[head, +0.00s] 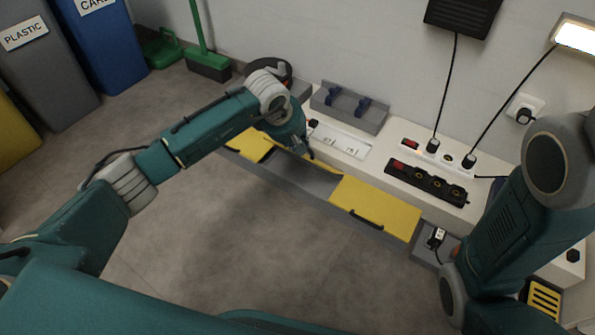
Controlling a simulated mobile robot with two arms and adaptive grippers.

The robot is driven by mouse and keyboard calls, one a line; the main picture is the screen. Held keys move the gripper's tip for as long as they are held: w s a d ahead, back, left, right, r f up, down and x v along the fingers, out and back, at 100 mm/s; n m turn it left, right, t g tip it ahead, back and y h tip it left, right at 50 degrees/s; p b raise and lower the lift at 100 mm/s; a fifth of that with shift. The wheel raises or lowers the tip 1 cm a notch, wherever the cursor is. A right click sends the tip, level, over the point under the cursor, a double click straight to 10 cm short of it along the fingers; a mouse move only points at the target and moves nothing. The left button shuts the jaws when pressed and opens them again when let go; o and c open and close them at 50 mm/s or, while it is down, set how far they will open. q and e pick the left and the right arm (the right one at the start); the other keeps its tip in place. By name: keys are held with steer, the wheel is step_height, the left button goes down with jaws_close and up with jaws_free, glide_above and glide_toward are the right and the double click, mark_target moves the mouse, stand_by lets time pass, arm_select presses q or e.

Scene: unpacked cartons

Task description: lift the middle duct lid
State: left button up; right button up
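A grey duct (280,183) runs along the base of the white bench. A yellow lid (375,207) with a black handle lies flat on its right part, and another yellow lid (248,143) covers the left part. Between them the duct is open, with its grey inside showing. A thin yellow strip (322,169) along the far edge of this opening looks like the middle lid tipped up, seen nearly edge-on. My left gripper (307,150) is at this strip; its fingers are small and dark, and its grip cannot be made out. My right gripper is out of sight.
On the bench are a black socket strip (428,184), a white socket strip (425,151) with plugs, a white panel (340,140) and a grey holder (348,109). A plug (436,238) stands at the duct's right end. The floor in front (250,250) is clear.

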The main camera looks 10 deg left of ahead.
arm_select(q)
steer(key=shift+w+d+r, duration=0.1)
steer(key=shift+w+d, duration=0.1)
steer(key=shift+w, duration=0.2)
steer(key=shift+d, duration=0.1)
steer(key=shift+o, duration=0.5)
steer(key=shift+w+d+r+b, duration=0.1)
steer(key=shift+w+d+b, duration=0.15)
steer(key=shift+w, duration=0.25)
steer(key=shift+w+d+r+b, duration=0.1)
steer(key=shift+w+d+b, duration=0.1)
steer(key=shift+w+b, duration=0.25)
steer(key=shift+w+d+r+b, duration=0.1)
steer(key=shift+w+d+b, duration=0.1)
steer(key=shift+w, duration=0.35)
steer(key=shift+w+d+b, duration=0.25)
steer(key=shift+w+b, duration=0.05)
steer(key=shift+w, duration=0.25)
steer(key=shift+c, duration=0.5)
steer(key=shift+o, duration=0.2)
steer(key=shift+w+d+f, duration=0.1)
steer(key=shift+w+f, duration=0.05)
steer(key=shift+w, duration=0.1)
steer(key=shift+w+d, duration=0.1)
steer(key=shift+w, duration=0.2)
steer(key=shift+c, duration=0.2)
steer(key=shift+r, duration=0.2)
